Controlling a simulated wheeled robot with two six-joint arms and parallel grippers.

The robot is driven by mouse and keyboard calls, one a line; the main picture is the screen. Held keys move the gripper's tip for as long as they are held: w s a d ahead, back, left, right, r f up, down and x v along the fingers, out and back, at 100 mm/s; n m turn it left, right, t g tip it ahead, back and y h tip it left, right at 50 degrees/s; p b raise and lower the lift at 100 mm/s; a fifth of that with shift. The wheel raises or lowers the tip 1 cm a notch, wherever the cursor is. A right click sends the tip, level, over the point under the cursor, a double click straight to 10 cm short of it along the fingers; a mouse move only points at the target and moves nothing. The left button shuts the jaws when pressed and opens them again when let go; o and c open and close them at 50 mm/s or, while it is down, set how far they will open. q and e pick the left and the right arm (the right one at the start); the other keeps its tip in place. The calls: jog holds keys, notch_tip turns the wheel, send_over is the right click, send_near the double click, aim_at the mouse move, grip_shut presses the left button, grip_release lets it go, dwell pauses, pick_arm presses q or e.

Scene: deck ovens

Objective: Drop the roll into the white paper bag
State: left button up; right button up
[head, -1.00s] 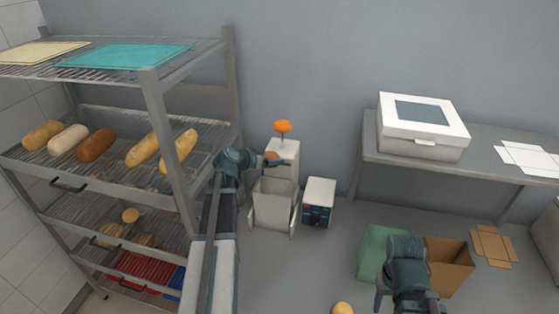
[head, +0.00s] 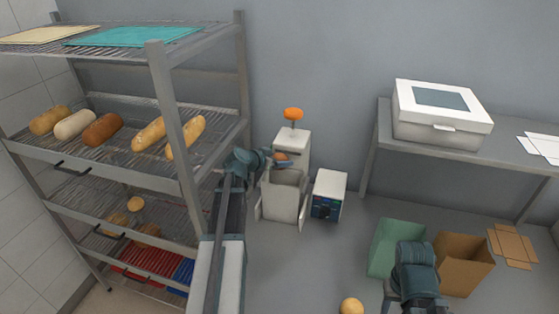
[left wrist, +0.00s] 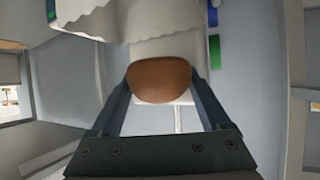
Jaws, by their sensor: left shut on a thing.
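The brown roll (head: 281,156) is held between the fingers of my left gripper (head: 276,159). The left wrist view shows the roll (left wrist: 160,80) close up between both fingers. The white paper bag (head: 284,200) stands upright and open-topped, just below the gripper in the head view. Its jagged rim (left wrist: 85,28) shows at the upper left of the left wrist view. The roll appears near the bag's back rim; its height above the bag is unclear. My right arm shows at the lower right of the head view, but its jaws cannot be made out.
A white stand with an orange knob (head: 293,114) is behind the bag. A small white box (head: 328,196) stands at its right. A bread rack (head: 182,150) is close on the left. A green bin (head: 388,246) and a brown box (head: 463,263) are at the right.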

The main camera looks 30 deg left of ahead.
pick_arm(q)
jog(key=o, duration=1.2)
jog(key=shift+c, duration=0.2)
jog(key=p+v, duration=0.6)
jog(key=v, duration=0.8)
jog(key=shift+p, duration=0.4)
jog(key=shift+d+f, duration=0.1)
jog(key=shift+d, duration=0.1)
